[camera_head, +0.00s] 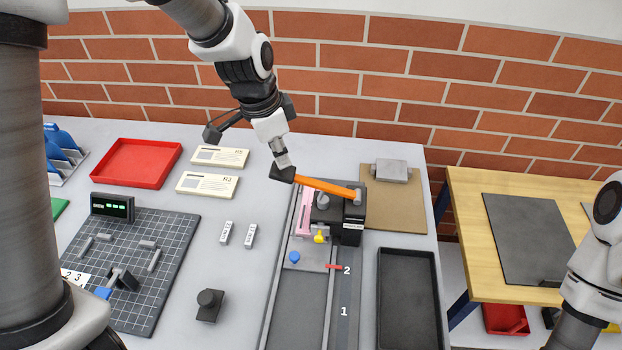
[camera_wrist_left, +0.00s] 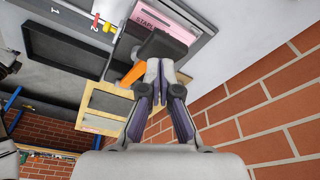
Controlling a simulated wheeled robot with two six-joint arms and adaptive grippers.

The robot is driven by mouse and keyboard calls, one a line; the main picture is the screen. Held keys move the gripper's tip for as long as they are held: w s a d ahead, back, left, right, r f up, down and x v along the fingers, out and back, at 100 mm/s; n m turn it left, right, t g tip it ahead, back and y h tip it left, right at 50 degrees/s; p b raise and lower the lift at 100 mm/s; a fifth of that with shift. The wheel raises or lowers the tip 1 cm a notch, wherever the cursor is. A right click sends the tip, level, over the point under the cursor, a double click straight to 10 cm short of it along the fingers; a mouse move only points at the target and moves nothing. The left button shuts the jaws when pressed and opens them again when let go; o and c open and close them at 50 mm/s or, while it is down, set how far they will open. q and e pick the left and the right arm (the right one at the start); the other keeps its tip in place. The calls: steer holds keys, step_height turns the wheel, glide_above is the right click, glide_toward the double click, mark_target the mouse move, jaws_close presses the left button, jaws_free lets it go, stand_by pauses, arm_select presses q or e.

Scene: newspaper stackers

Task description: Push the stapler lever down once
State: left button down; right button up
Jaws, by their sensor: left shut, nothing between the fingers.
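The black stapler (camera_head: 350,212) stands at the head of a grey track on the grey table. Its orange lever (camera_head: 328,186) reaches left from the stapler and ends in a dark pad (camera_head: 281,174). The lever slopes slightly up toward the pad. My left gripper (camera_head: 281,160) is shut and empty, pointing down right at the pad; I cannot tell whether it touches. In the left wrist view the closed fingers (camera_wrist_left: 161,68) reach the dark pad (camera_wrist_left: 163,46), with the orange lever (camera_wrist_left: 133,75) beside them. A pink sheet (camera_head: 303,212) lies left of the stapler. My right gripper is out of view.
A black tray (camera_head: 408,300) lies to the right. Two cream cards (camera_head: 207,185), a red tray (camera_head: 138,162) and a gridded mat (camera_head: 160,250) are left. A brick wall (camera_head: 330,60) stands behind.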

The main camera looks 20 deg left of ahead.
mark_target(282, 173)
arm_select(q)
steer(key=shift+f+b, duration=1.45)
steer(key=shift+f, duration=0.9)
steer(key=shift+r, duration=0.1)
step_height(282, 173, up, 2)
steer(key=shift+r+p, duration=0.2)
steer(key=shift+p, duration=1)
step_height(282, 173, up, 8)
steer(key=p, duration=0.7)
steer(key=shift+f, duration=0.2)
